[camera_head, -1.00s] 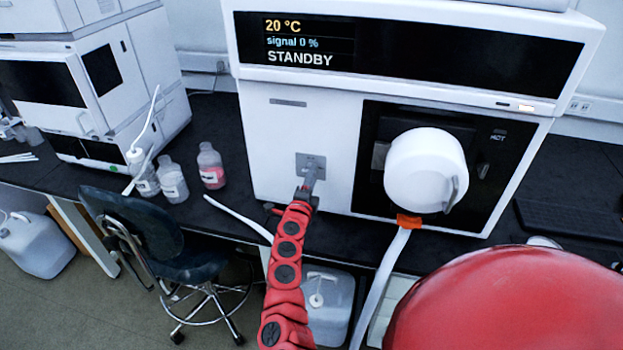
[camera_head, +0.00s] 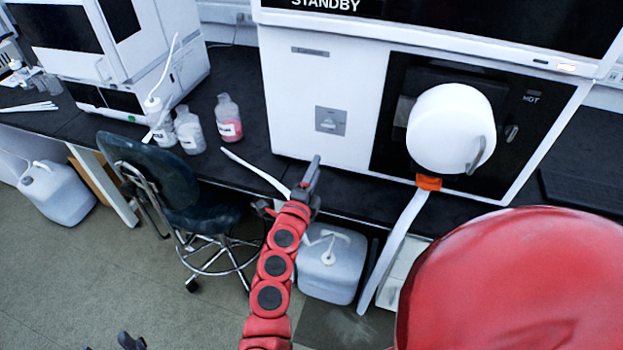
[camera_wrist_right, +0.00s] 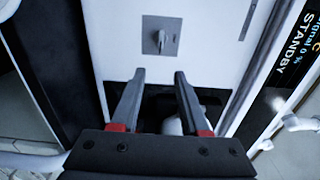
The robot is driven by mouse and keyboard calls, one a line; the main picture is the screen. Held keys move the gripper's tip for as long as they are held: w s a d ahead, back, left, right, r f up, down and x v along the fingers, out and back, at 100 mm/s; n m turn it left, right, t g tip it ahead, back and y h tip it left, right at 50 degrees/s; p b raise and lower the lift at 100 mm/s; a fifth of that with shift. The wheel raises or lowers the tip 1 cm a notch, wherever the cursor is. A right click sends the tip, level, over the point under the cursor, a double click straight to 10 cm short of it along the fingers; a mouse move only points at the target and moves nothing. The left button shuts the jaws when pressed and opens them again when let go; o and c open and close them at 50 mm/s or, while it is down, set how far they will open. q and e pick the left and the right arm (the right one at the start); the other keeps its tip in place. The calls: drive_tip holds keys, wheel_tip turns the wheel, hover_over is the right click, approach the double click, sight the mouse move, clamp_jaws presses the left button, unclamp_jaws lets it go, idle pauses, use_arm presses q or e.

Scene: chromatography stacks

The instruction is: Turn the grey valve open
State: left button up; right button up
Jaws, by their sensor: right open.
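The grey valve (camera_head: 331,121) is a small square plate with a short lever, set low on the white front of the chromatography unit. It also shows in the right wrist view (camera_wrist_right: 161,36), straight ahead of the fingertips, with its lever standing out from the plate. My right gripper (camera_head: 312,172) is below and in front of the valve, apart from it. In the right wrist view its two fingers (camera_wrist_right: 160,76) are spread with nothing between them. Dark tips at the bottom left of the head view look like my left gripper (camera_head: 130,341), mostly cut off.
A white round knob (camera_head: 447,128) sits in the black panel right of the valve, with an orange fitting (camera_head: 429,183) and tube beneath. A chair (camera_head: 165,185) stands in front.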

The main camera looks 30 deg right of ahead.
drive_tip(key=shift+v, duration=1.1)
